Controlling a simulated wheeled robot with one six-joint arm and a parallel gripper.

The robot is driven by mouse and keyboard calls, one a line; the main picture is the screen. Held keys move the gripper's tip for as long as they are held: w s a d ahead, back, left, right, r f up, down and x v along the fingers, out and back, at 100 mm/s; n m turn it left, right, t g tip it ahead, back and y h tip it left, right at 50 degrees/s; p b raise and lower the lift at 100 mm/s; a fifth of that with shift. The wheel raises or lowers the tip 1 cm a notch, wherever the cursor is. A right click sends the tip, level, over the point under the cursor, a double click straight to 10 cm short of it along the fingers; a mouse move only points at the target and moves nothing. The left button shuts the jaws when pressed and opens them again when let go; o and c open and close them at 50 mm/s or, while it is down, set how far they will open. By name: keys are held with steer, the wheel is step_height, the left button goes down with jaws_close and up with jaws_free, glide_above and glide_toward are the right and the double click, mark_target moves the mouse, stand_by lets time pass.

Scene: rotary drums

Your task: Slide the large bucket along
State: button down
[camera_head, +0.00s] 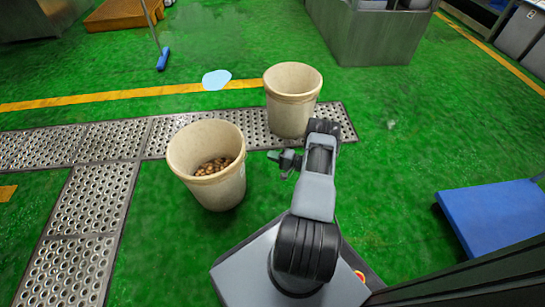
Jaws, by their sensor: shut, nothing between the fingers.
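Two large beige buckets stand upright on the floor. The nearer bucket (221,190) is at the centre left and holds several brown lumps (214,166). The farther bucket (290,113) stands behind it to the right, on the metal grating, and no contents show in it. My gripper (280,160) is shut and empty. It is between the two buckets in the picture, right of the nearer one and in front of the farther one. I cannot tell whether it touches either bucket. My arm hides a little of the farther bucket's lower right side.
Perforated metal grating (95,200) crosses the green floor. A light blue patch (216,79) lies by the yellow line. A blue platform (490,217) is at the right and a steel cabinet (375,40) at the back. A blue-headed broom (162,60) stands at the back left. Floor between is clear.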

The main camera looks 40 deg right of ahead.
steer(key=w+a+b, duration=0.2)
steer(key=w+a, duration=0.4)
steer(key=a, duration=0.1)
steer(key=shift+a+b, duration=0.3)
steer(key=shift+b, duration=0.1)
steer(key=shift+w, duration=0.1)
